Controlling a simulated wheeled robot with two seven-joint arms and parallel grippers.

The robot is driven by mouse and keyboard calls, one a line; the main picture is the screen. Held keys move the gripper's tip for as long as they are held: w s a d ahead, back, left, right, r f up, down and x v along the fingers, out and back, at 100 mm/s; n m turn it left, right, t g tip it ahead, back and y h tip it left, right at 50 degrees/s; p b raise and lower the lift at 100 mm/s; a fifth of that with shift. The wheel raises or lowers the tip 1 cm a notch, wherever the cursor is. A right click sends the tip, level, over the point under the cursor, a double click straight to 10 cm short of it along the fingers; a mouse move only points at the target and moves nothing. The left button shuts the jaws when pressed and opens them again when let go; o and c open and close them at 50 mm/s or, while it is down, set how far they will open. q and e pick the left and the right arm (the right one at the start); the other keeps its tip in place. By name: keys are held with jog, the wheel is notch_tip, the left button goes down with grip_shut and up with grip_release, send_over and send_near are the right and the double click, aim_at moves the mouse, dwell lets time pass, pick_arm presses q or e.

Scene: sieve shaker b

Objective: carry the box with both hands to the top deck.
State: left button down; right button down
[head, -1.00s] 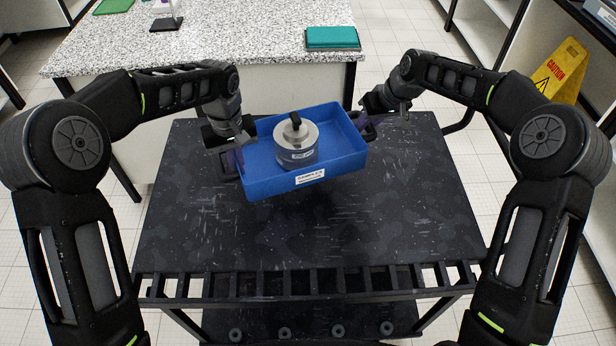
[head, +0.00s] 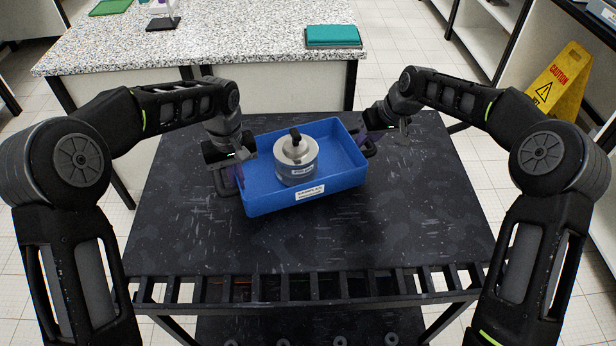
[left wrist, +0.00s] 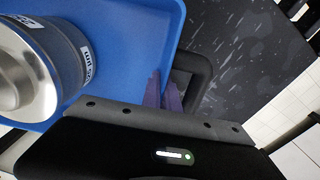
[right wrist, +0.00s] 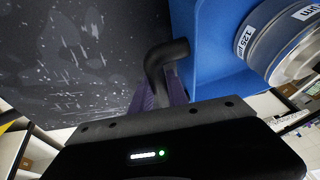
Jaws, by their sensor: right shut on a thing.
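The blue box (head: 262,201) is over the dark top deck (head: 400,235) of the cart, turned slightly, its right end farther back. I cannot tell whether its base touches the deck. A silver round sieve can (head: 297,165) with a black knob stands inside. My right gripper (head: 372,140) is shut on the black handle (right wrist: 165,58) at the box's right end; its purple fingers (right wrist: 160,95) straddle the bar. My left gripper (head: 237,176) is at the left handle (left wrist: 205,75). Its purple fingers (left wrist: 163,92) are close together beside the box wall; their grip is unclear.
A speckled counter (head: 230,40) stands behind the cart, with a teal box (head: 333,37) near its right edge. A yellow caution sign (head: 560,82) stands at the right by shelving. A slatted rail (head: 310,286) runs along the deck's front. The deck around the box is clear.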

pick_arm(q)
jog(key=shift+f, duration=0.1)
pick_arm(e)
jog(key=shift+f, duration=0.15)
